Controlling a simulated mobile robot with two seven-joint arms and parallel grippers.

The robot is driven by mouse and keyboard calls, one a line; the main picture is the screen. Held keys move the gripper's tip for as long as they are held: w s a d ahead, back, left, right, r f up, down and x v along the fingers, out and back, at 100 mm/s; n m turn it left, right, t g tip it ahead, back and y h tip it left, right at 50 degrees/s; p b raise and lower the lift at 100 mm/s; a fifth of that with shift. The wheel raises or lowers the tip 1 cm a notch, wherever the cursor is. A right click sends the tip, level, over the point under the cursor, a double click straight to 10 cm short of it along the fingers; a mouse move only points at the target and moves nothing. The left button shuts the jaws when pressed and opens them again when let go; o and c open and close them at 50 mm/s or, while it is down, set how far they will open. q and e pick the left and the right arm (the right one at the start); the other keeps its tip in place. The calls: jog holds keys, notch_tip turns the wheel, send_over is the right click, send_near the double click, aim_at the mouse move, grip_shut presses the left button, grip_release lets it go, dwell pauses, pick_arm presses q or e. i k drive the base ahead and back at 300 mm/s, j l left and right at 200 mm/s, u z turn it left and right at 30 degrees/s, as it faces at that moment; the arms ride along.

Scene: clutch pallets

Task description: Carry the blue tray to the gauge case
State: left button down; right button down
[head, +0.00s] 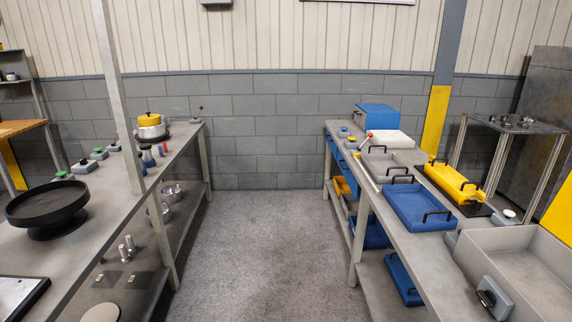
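A blue tray (416,203) with two black handles lies on the right bench, in its middle stretch. It looks empty. Another blue tray (403,280) with black handles sits on the shelf below the bench. Neither of my grippers shows in the head view.
A grey tray (388,165) lies behind the blue tray, a yellow tray (456,184) to its right, and a large grey bin (525,265) nearer me. The left bench (95,220) holds a black round dish (46,207). The floor between the benches (260,250) is clear.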

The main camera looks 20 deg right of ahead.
aim_at(419, 210)
jog(key=i+z, duration=0.25)
jog(key=z, duration=0.15)
jog(key=i+z, duration=0.25)
jog(key=z, duration=0.2)
jog(key=i+j+z, duration=0.15)
jog(key=z, duration=0.25)
jog(key=i+j+z, duration=0.25)
jog(key=z, duration=0.2)
jog(key=i+j+z, duration=0.75)
jog(key=j+z, duration=0.3)
jog(key=j, duration=0.15)
